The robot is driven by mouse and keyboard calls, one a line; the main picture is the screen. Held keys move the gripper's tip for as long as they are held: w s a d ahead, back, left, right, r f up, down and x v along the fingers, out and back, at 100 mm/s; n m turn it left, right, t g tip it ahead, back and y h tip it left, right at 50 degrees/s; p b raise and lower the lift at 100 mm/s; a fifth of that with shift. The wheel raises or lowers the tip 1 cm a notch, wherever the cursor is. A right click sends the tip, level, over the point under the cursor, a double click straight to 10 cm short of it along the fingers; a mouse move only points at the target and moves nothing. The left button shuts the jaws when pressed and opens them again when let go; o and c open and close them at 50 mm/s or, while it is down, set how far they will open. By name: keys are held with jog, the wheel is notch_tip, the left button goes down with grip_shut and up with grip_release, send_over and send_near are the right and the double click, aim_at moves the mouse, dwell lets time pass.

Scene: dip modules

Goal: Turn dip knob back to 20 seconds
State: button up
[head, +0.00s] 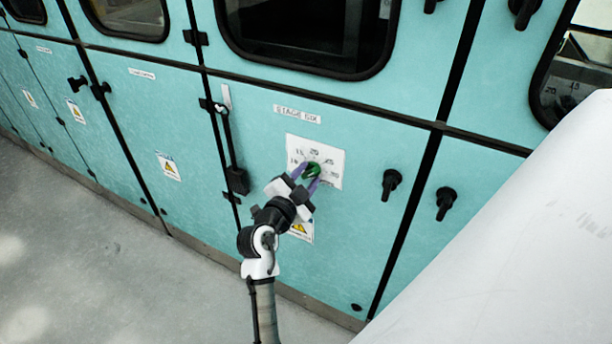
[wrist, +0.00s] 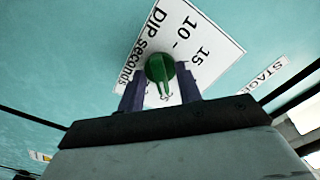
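The green dip knob (head: 312,170) sits on a white scale plate (head: 330,157) below the "STAGE SIX" label in the head view. In the wrist view the knob (wrist: 159,67) is round with a narrow pointer towards the bottom of the picture. The plate (wrist: 205,35) shows "DIP seconds", 10 and 15 there; the mark at the pointer is hidden. My gripper (head: 305,178) is at the knob, its purple fingers apart. In the wrist view the fingers (wrist: 162,92) stand either side of the pointer, with white plate showing between; contact with the knob is unclear.
Black knobs (head: 391,184) (head: 445,202) stick out right of the plate. A black latch bar (head: 237,180) hangs at left. A warning label (head: 300,230) lies below, partly behind my gripper. Grey floor (head: 110,265) is clear at lower left.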

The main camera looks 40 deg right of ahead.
grip_shut()
jog(key=shift+n, duration=0.3)
jog(key=n+b, duration=0.1)
jog(key=n, duration=0.1)
jog(key=shift+n, duration=0.4)
jog(key=n, duration=0.5)
jog(key=shift+b, duration=0.3)
jog(key=shift+n, duration=0.3)
